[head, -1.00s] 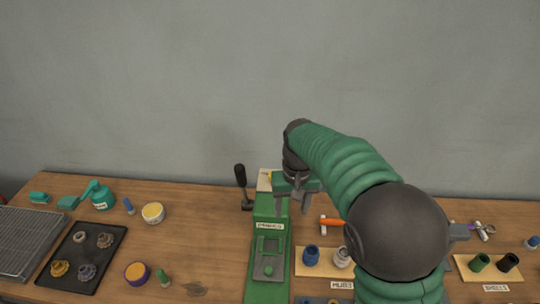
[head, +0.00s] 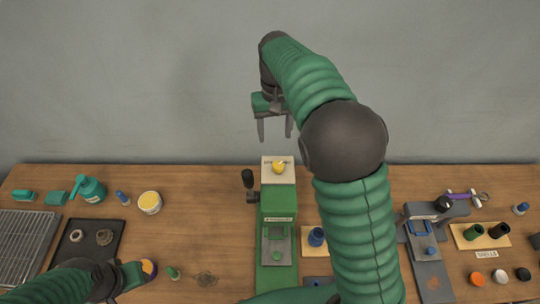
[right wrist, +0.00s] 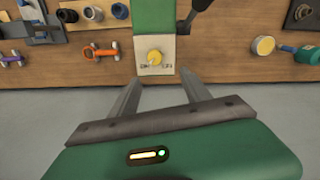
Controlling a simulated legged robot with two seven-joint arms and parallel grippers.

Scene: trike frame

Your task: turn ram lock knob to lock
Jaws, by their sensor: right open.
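The ram lock knob (head: 279,167) is small and yellow, on a cream plate (head: 268,178) at the far top end of the green press (head: 277,245). The knob also shows in the right wrist view (right wrist: 155,57), with small marks on the plate at either side that I cannot read. My right gripper (head: 275,137) is open and empty, above and behind the plate. In the right wrist view its two fingers (right wrist: 163,92) point toward the knob and stand apart from it.
A black-handled lever (head: 249,180) stands at the press's left side. A dark tray (head: 85,240) with gear-like parts lies at the left. A grey device (head: 430,250) and a shells board (head: 480,236) stand at the right. The wall is behind the bench.

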